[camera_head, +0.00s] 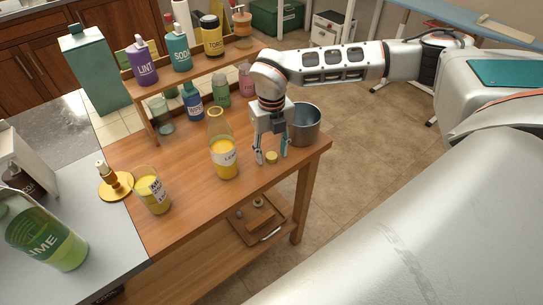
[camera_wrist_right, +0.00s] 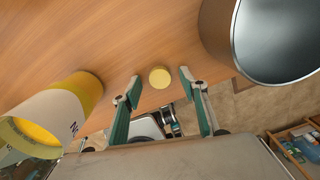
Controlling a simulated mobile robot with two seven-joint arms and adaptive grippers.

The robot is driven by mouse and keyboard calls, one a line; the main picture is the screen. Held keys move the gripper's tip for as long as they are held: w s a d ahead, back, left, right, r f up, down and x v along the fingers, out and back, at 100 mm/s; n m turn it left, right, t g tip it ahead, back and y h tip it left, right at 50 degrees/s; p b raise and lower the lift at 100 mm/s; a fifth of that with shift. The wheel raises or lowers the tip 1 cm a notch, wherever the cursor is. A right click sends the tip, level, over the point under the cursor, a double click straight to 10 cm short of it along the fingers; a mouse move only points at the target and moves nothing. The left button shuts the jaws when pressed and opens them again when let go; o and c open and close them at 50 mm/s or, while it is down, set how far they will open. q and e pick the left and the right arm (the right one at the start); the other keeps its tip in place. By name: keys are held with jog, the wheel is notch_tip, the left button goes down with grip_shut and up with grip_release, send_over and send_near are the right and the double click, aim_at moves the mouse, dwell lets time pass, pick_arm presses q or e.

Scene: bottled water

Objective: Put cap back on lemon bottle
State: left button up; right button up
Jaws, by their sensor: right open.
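The lemon bottle (camera_head: 223,150) is a glass bottle with yellow liquid and a white label, standing upright and uncapped on the wooden table (camera_head: 190,215). It also shows at the left of the right wrist view (camera_wrist_right: 52,115). A yellow cap (camera_head: 271,157) lies on the table to its right. In the right wrist view the cap (camera_wrist_right: 160,77) sits just beyond and between my fingertips. My right gripper (camera_head: 270,154) is open and empty, pointing down over the cap. My left gripper is not in view.
A metal pot (camera_head: 305,124) stands close on the right of my right gripper. A glass of yellow liquid (camera_head: 152,190) and a brass stand (camera_head: 115,182) are at the left. Several bottles fill the shelf behind. The table's front is clear.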

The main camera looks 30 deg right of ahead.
aim_at(272, 156)
jog(key=shift+f, duration=0.1)
jog(key=c, duration=0.7)
notch_tip(272, 156, up, 20)
jog(key=shift+p, duration=0.5)
